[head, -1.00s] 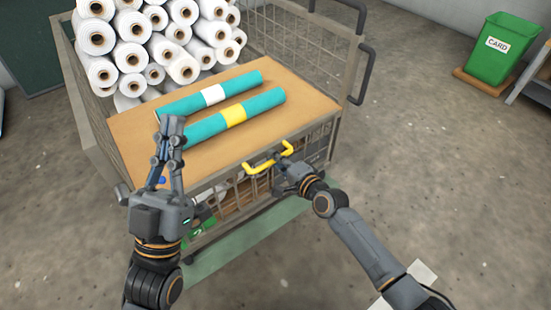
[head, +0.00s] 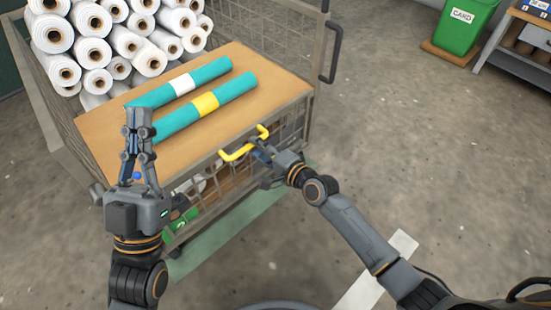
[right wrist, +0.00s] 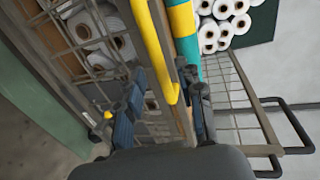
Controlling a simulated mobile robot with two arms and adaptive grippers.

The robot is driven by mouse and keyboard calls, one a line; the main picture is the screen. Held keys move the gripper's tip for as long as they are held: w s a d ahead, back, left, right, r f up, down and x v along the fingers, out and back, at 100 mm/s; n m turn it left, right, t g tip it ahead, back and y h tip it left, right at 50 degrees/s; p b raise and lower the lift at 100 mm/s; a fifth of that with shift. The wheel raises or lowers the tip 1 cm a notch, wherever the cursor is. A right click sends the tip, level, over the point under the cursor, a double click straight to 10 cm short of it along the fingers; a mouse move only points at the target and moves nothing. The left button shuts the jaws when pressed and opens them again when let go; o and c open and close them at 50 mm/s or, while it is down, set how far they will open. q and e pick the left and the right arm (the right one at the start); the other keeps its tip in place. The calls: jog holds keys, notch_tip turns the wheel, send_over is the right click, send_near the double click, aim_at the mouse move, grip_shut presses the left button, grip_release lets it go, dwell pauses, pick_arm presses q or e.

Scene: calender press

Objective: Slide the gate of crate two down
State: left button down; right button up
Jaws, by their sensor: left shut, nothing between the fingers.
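The wire crate's front gate (head: 208,172) carries a yellow handle (head: 243,146) close to its top edge. A green plate, partly hidden by my left gripper, shows low on the front; its number is hard to read. My right gripper (head: 258,149) is at the right part of the handle. In the right wrist view its fingers are apart, and the yellow handle (right wrist: 157,45) reaches down between them; contact is unclear. My left gripper (head: 139,112) is shut and empty, pointing up in front of the crate's left front, hiding part of it.
Two teal rolls (head: 205,103) lie on the crate's brown board (head: 265,85). White rolls (head: 95,52) are piled behind. A green CARD bin (head: 465,25) and a bench (head: 520,50) stand far right. The floor at right is clear.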

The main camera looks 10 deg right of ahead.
jog(key=v, duration=0.8)
jog(key=shift+s+d, duration=0.2)
jog(key=shift+s, duration=0.15)
